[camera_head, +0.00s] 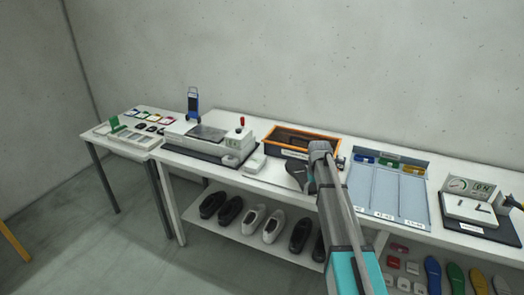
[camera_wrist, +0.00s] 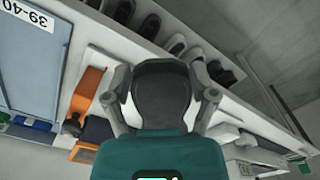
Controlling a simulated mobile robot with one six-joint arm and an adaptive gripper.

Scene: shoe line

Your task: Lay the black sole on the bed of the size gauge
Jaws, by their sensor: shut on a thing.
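My gripper (camera_wrist: 160,101) is shut on the black sole (camera_wrist: 160,82), which sits between its two fingers in the wrist view. In the head view the sole (camera_head: 297,171) shows left of the gripper's end, above the front part of the long bench. A white device with a dial and a lit display (camera_head: 468,205) stands at the far right on a dark base; it looks like the size gauge, but I cannot be sure. The sole is well left of it, apart from it.
A blue-grey tray (camera_head: 386,190) with size-labelled lanes lies between the sole and the dial device. An orange-rimmed dark crate (camera_head: 292,132) stands behind the sole. A white machine (camera_head: 235,155) with a red knob stands left.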

